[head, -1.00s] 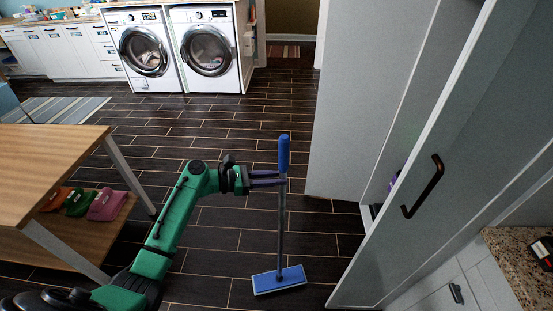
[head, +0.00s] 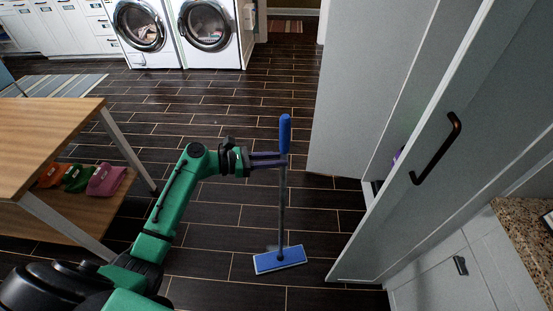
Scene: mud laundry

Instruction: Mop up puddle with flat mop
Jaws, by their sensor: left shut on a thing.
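The flat mop (head: 281,208) stands upright, with a blue grip at the top, a dark thin pole and a flat blue head (head: 280,260) at floor level. My left gripper (head: 279,160) is shut on the pole just below the blue grip. My left arm reaches in from the lower left. My right gripper is not in view. I see no clear puddle on the dark plank floor (head: 215,215).
An open grey cabinet door (head: 440,175) with a dark handle stands close to the right of the mop. A wooden table (head: 50,140) with folded cloths on its lower shelf is at left. Two washing machines (head: 207,25) stand at the back. The middle floor is clear.

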